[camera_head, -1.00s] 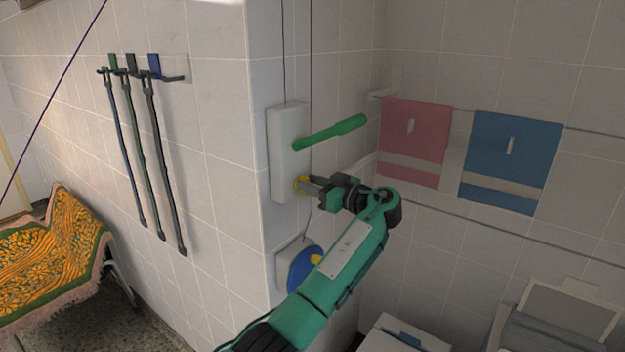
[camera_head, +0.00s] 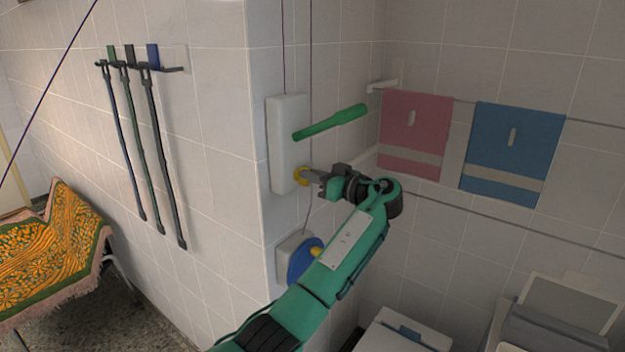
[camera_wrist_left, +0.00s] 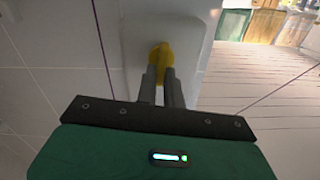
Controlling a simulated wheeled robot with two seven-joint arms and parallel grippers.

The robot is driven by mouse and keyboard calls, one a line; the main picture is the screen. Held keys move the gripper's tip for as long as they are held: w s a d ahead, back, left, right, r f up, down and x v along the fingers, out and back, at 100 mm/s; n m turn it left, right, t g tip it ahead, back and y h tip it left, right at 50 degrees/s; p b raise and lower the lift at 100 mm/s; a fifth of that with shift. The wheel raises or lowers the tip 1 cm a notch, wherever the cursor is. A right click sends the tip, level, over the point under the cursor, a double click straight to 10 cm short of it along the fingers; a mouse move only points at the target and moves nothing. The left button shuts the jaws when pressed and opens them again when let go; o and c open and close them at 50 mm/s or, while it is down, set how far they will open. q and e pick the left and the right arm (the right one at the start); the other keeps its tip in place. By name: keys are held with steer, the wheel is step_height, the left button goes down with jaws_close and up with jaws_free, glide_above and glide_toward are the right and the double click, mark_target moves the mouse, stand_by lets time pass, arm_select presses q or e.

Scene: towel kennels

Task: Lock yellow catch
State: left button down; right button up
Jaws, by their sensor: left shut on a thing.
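The yellow catch (camera_head: 301,175) sits low on a white wall-mounted box (camera_head: 287,130). In the left wrist view the yellow catch (camera_wrist_left: 161,58) shows between and beyond the fingertips, with the white box (camera_wrist_left: 190,30) behind it. My left gripper (camera_head: 310,175) is shut on the catch, and its fingers hide part of it. The left gripper also shows in the left wrist view (camera_wrist_left: 160,80). A green lever handle (camera_head: 332,121) sticks out to the right from the box above the catch. My right gripper is not in view.
A blue disc (camera_head: 303,262) with a yellow knob is on the wall below, partly behind my arm. Thin cords run up and down past the box. Pink (camera_head: 414,135) and blue (camera_head: 512,155) towels hang to the right. Long-handled tools (camera_head: 128,140) hang on the left.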

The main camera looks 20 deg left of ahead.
arm_select(q)
steer(key=shift+w+d+f+m, duration=0.1)
steer(key=shift+w+m, duration=0.05)
steer(key=shift+m, duration=2.55)
steer(key=shift+w+d+f+m, duration=0.1)
steer(key=shift+w+f+m, duration=0.1)
steer(key=shift+m, duration=2.5)
steer(key=shift+w+f+m, duration=0.1)
steer(key=shift+w+m, duration=0.05)
steer(key=shift+m, duration=2.55)
steer(key=c, duration=1.6)
jaws_free()
steer(key=shift+o, duration=0.4)
steer(key=shift+f, duration=0.15)
steer(key=shift+d, duration=0.1)
